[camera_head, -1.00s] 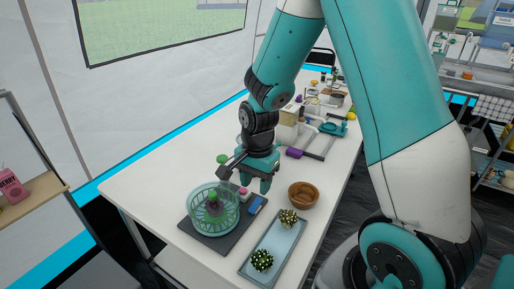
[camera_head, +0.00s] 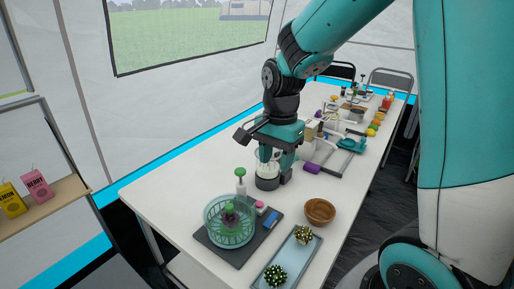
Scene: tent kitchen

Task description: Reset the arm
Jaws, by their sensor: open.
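My gripper (camera_head: 280,165) is open and points down above the white table (camera_head: 180,192). A clear container with a dark round base (camera_head: 267,183) stands on the table, overlapping the gripper in the picture. I cannot tell whether the fingers are beside it or in front of it. No held object shows between the fingers. My arm reaches in from the upper right and bends down to the gripper.
A dark tray (camera_head: 205,238) holds a green basket (camera_head: 229,236). Nearby are a green-topped bottle (camera_head: 240,184), a wooden bowl (camera_head: 319,211) and a blue-grey tray (camera_head: 305,262) with spiky plants. Several items crowd the far end. Bare table lies left of the gripper.

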